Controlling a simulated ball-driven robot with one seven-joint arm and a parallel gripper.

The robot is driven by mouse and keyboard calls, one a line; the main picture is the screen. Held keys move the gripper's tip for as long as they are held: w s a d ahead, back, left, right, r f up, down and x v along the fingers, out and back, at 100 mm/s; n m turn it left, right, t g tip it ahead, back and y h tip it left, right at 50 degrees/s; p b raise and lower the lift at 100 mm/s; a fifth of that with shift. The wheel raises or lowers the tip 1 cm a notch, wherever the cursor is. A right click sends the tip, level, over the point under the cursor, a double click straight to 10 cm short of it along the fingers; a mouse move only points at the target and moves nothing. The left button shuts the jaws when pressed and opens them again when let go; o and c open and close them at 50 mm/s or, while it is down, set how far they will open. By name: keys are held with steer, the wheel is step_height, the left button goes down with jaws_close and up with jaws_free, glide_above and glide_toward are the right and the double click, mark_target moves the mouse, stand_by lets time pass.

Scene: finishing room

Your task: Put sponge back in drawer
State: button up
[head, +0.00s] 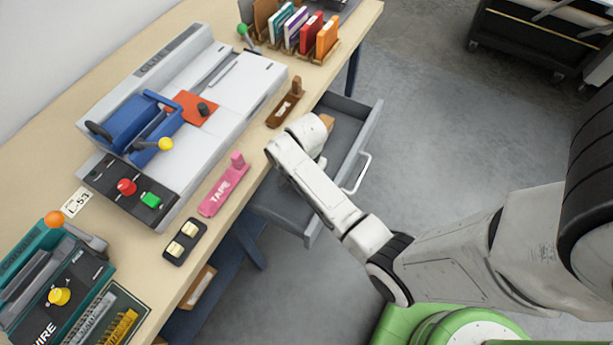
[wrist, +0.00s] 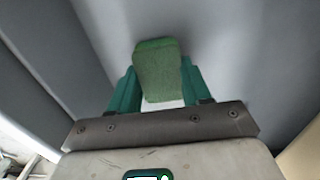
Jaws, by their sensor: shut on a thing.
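The green sponge (wrist: 158,68) is between the teal fingers of my gripper (wrist: 160,88) in the wrist view. My gripper is shut on it. Grey surfaces of the open drawer (head: 368,128) surround it in that view. In the head view the drawer is pulled out from under the table edge, with a pale handle (head: 358,174) on its front. My arm's end is over the drawer and hides the fingers, the sponge and much of the drawer's inside. I cannot tell whether the sponge touches the drawer floor.
A small tan-orange thing (head: 327,121) shows beside my wrist at the drawer. The floor (head: 430,120) right of the drawer is clear.

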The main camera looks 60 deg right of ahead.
steer(key=o, duration=1)
steer(key=shift+f, duration=0.1)
step_height(320, 180, up, 12)
steer(key=s+a+n, duration=0.3)
steer(key=s+n, duration=0.1)
steer(key=n, duration=0.1)
steer(key=s+a+n, duration=0.4)
steer(key=s+n, duration=0.1)
steer(key=n, duration=0.1)
steer(key=s+a+n+t, duration=0.1)
steer(key=s+a+n, duration=0.3)
steer(key=n, duration=0.2)
steer(key=shift+s+a+p, duration=0.1)
steer(key=shift+s+p, duration=0.2)
steer(key=shift+s, duration=0.1)
